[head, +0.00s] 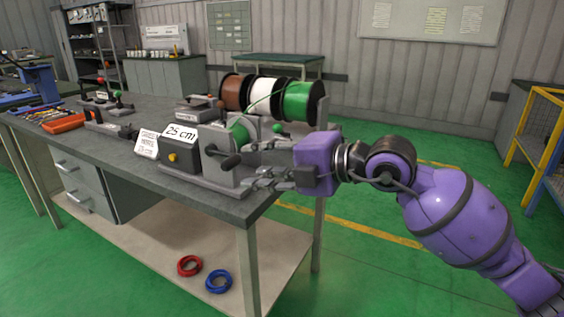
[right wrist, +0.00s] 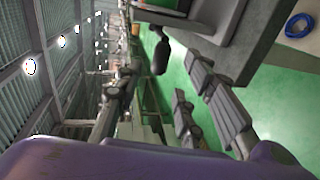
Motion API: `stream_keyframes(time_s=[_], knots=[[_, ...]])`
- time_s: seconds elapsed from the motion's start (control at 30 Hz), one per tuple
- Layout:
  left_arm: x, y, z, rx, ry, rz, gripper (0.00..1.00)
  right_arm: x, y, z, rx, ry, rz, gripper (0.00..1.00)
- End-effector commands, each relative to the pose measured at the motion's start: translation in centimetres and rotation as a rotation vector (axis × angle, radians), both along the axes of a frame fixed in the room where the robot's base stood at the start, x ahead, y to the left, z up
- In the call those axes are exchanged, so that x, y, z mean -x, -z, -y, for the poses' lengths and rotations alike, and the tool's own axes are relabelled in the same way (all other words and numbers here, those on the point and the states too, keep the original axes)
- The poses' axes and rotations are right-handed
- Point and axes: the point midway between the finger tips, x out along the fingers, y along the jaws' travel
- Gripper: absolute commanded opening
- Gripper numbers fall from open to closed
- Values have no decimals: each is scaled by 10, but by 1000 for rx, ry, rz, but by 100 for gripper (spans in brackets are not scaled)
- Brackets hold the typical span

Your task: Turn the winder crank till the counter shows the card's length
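The winder (head: 216,147) stands at the near right end of the bench, with a green reel (head: 243,130) on it. Its crank has a dark handle (head: 231,161) pointing out toward the front; the handle also shows in the right wrist view (right wrist: 160,52). A white sign reading "25 cm" (head: 181,133) stands above a dark box with a yellow knob (head: 173,157). A white card (head: 147,144) leans left of it; its small print is unclear. My right gripper (head: 251,165) is open and empty, its fingertips just right of the handle, apart from it. My left gripper is not in view.
Brown, white and green wire spools (head: 266,94) stand behind the winder. An orange tray (head: 64,122) and small fixtures fill the bench's left part. Red (head: 190,265) and blue (head: 218,281) coils lie on the lower shelf. Right of the bench, the floor is open.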

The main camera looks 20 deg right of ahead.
Motion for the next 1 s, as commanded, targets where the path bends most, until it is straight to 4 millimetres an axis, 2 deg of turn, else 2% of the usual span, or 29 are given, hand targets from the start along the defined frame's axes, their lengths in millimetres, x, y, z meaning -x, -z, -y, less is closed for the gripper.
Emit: stream_keyframes(time_s=[0.2,0.4,1.0], knots=[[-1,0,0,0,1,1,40,34,-9,26,3,1,-2,36],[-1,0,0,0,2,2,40,49,-15,38,0,-1,0,36],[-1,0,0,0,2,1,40,51,-16,40,14,-4,11,36]])
